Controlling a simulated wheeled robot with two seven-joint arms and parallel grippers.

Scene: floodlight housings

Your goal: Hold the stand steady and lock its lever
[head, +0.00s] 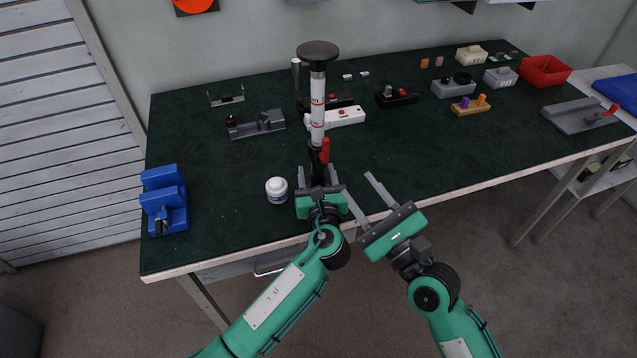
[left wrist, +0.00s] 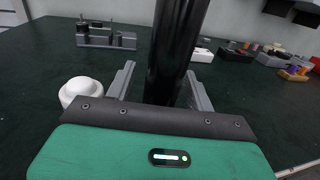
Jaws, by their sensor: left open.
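The stand (head: 317,105) is upright near the table's front middle, with a white, red-ringed column, a black disc top and a black lower post. Its red lever (head: 325,150) points up beside the post. My left gripper (head: 317,172) is open, with its fingers on either side of the black post. The left wrist view shows the post (left wrist: 176,45) between the fingers, with a gap at the left finger. The stand's foot is hidden. My right gripper (head: 355,183) is open and empty at the table's front edge, right of the stand and apart from it.
A white-lidded jar (head: 277,190) stands close left of my left gripper. A blue fixture (head: 165,200) is at the left edge. A white block (head: 340,117) and a grey fixture (head: 256,124) lie behind.

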